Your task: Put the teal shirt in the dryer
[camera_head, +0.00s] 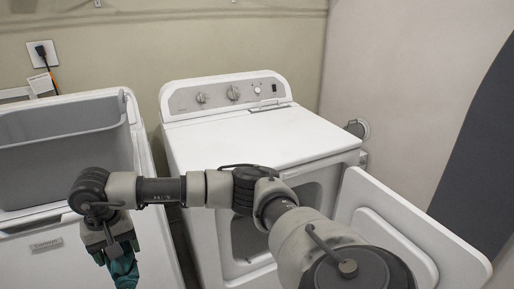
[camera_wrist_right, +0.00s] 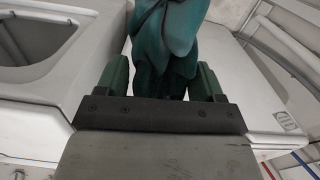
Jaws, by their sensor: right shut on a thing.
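The teal shirt (camera_head: 124,268) hangs bunched at the lower left in the head view, and its folds fill the top middle of the right wrist view (camera_wrist_right: 165,40). My right gripper (camera_head: 112,246) is shut on it, with a finger on either side of the cloth in the right wrist view (camera_wrist_right: 160,75). The lower end of the shirt is cut off in the head view. The white dryer (camera_head: 265,140) stands in the middle, to the right of the gripper. Its door (camera_head: 420,240) is open to the right. My arm partly hides the front opening (camera_head: 245,240). My left gripper is out of view.
A white machine (camera_head: 155,235) stands left of the dryer, with a grey tub-like part (camera_head: 60,155) at its top. A narrow gap separates the machines. A wall socket with a black plug (camera_head: 42,54) is behind. The dryer's top is clear.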

